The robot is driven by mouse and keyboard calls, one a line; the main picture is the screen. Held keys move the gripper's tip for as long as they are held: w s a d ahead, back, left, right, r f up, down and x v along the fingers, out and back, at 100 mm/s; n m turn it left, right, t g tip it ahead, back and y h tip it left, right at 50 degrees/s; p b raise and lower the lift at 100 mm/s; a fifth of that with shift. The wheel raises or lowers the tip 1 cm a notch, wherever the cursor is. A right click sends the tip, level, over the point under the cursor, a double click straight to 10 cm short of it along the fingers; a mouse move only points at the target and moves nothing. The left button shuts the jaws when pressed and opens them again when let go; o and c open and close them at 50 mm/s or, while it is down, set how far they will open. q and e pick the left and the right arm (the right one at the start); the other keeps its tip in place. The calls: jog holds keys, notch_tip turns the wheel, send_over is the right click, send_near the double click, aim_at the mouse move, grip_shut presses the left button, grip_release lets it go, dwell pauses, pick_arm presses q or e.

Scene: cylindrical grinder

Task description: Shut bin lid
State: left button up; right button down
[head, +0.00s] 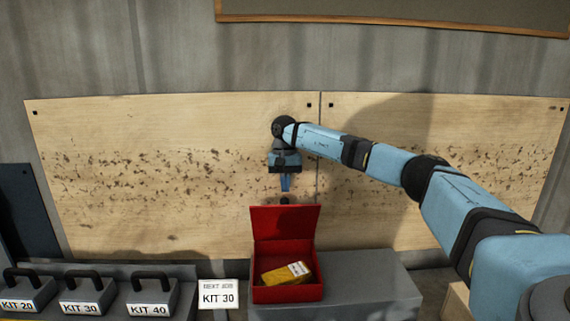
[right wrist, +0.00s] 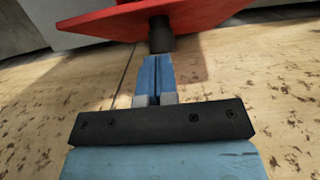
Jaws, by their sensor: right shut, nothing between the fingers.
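The red bin (head: 288,294) stands on a grey block. Its red lid (head: 284,224) is open and stands roughly upright at the back of the bin. A black knob (head: 284,200) shows at the lid's upper edge; in the right wrist view the knob (right wrist: 160,38) sticks out from the lid's red face (right wrist: 110,24). My right gripper (head: 285,188) points down just behind and above the lid. Its blue fingers (right wrist: 157,62) are together and empty, with their tips at the knob; I cannot tell whether they touch. My left gripper is out of view.
A yellow package with a white label (head: 286,272) lies inside the bin. Several grey handled kit cases (head: 150,298) sit further left. A wooden panel (head: 160,170) stands close behind. The grey block's top (head: 365,275) is clear at right.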

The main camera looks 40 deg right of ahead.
jog(key=s+a, duration=0.1)
jog(key=s+a+f+p, duration=0.1)
jog(key=shift+s, duration=0.35)
jog(key=shift+s+a+f, duration=0.1)
jog(key=shift+f, duration=0.2)
jog(key=shift+a, duration=0.1)
